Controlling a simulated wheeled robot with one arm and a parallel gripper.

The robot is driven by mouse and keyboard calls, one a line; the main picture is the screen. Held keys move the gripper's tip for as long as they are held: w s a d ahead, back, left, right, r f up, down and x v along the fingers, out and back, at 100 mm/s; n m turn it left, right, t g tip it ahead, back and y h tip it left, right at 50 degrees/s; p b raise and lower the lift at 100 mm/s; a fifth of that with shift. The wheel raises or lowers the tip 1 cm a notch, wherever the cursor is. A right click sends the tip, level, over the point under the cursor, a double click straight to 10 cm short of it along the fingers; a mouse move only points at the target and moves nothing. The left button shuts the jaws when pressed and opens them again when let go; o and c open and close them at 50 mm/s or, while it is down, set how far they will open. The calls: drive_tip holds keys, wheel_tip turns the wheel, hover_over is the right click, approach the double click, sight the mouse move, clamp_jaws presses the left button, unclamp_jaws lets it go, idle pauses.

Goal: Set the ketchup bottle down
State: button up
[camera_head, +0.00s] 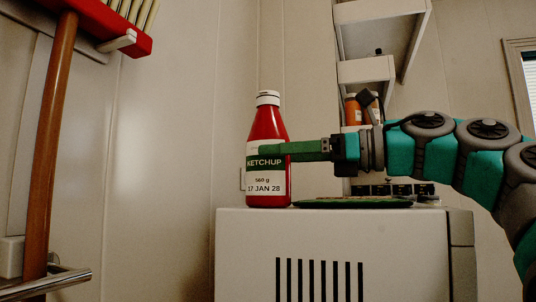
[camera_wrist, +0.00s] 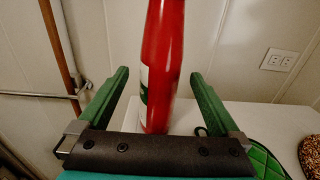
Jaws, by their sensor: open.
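The red ketchup bottle (camera_head: 268,133) with a white cap stands upright on top of a white appliance (camera_head: 330,232), near its left edge. Its label reads ketchup, 560 g, 17 JAN 28. My gripper (camera_head: 275,150) reaches in level from the right at label height. In the wrist view the bottle (camera_wrist: 163,65) stands between the two green fingers of my gripper (camera_wrist: 155,85), with a gap on each side. The gripper is open. The bottle's cap is out of the wrist view.
A green quilted mat (camera_head: 350,202) lies on the appliance right of the bottle. White shelves (camera_head: 362,70) with orange-topped containers (camera_head: 353,110) stand behind my arm. A broom (camera_head: 52,140) hangs on the left wall. A wall socket (camera_wrist: 277,60) is behind.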

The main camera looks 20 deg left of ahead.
drive_tip(key=shift+a, duration=0.4)
clamp_jaws()
idle(0.6)
